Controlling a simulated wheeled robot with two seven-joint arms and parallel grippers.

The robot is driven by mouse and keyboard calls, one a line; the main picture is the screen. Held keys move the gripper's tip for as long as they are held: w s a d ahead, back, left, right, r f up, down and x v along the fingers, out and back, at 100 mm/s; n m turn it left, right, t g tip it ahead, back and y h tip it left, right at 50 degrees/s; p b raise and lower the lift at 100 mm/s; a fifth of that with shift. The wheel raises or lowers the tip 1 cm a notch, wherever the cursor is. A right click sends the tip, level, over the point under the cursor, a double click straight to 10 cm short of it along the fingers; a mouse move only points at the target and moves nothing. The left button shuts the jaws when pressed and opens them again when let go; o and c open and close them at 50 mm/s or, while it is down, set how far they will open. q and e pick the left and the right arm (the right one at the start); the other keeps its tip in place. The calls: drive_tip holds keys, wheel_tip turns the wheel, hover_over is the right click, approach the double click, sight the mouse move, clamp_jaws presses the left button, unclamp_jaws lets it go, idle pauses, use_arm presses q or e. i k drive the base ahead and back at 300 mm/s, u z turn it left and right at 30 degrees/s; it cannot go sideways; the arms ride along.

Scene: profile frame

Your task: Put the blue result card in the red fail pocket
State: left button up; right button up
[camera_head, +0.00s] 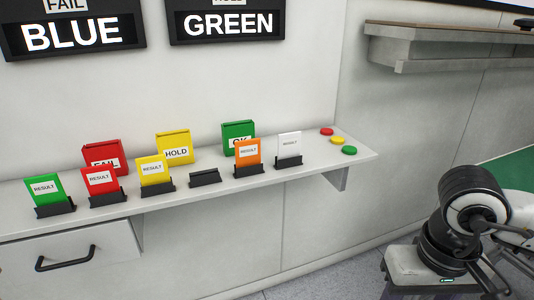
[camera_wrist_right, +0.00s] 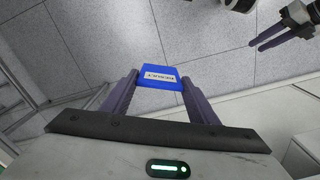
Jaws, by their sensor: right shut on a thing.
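The blue result card (camera_wrist_right: 158,77) is between the fingers of my right gripper (camera_wrist_right: 158,84) in the right wrist view, its label showing. Another gripper, apparently my left (camera_wrist_right: 262,38), is at the upper right of the right wrist view, fingers apart and empty.
On the shelf (camera_head: 300,172) stand a yellow hold pocket (camera_head: 173,142), a green OK pocket (camera_head: 238,132) and several other result cards in black holders. One black holder (camera_head: 204,178) is empty. Three coloured buttons (camera_head: 338,140) lie at the right end. A drawer (camera_head: 70,250) is below.

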sight(107, 162)
drive_tip(key=z, duration=0.05)
drive_tip(key=k, duration=0.1)
drive_tip(key=u, duration=1.25)
